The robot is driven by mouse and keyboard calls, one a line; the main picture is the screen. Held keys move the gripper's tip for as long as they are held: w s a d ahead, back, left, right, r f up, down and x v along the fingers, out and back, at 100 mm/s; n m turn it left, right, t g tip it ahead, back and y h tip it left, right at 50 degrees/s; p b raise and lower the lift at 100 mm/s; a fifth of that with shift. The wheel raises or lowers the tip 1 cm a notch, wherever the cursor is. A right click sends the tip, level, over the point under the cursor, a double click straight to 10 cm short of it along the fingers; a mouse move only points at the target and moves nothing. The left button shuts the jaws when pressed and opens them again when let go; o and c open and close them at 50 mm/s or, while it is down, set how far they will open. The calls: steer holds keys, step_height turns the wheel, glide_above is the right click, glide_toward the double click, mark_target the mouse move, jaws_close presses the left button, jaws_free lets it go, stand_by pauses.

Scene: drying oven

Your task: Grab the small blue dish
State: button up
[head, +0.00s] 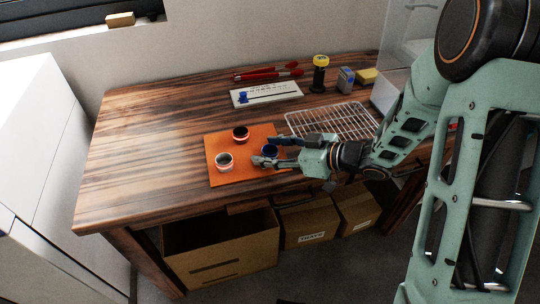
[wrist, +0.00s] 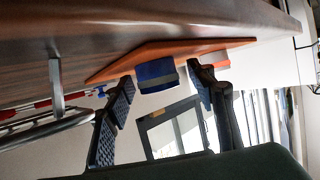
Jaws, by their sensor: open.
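The small blue dish (head: 270,150) stands on the orange mat (head: 243,178), near its right side. My gripper (head: 266,150) reaches in low from the right, with one finger on the far side of the dish and one on the near side, partly hiding it. In the wrist view, which looks upside down, the blue dish (wrist: 156,76) shows between the two spread fingertips of my gripper (wrist: 164,86). The jaws are open, and gaps show on both sides of the dish.
A wire rack (head: 335,121) lies close behind and right. A white board (head: 266,94), red tongs (head: 268,73) and a yellow-topped black bottle (head: 320,75) are farther back. The table's left side is clear.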

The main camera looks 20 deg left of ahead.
steer(key=c, duration=1.2)
steer(key=shift+r, duration=0.15)
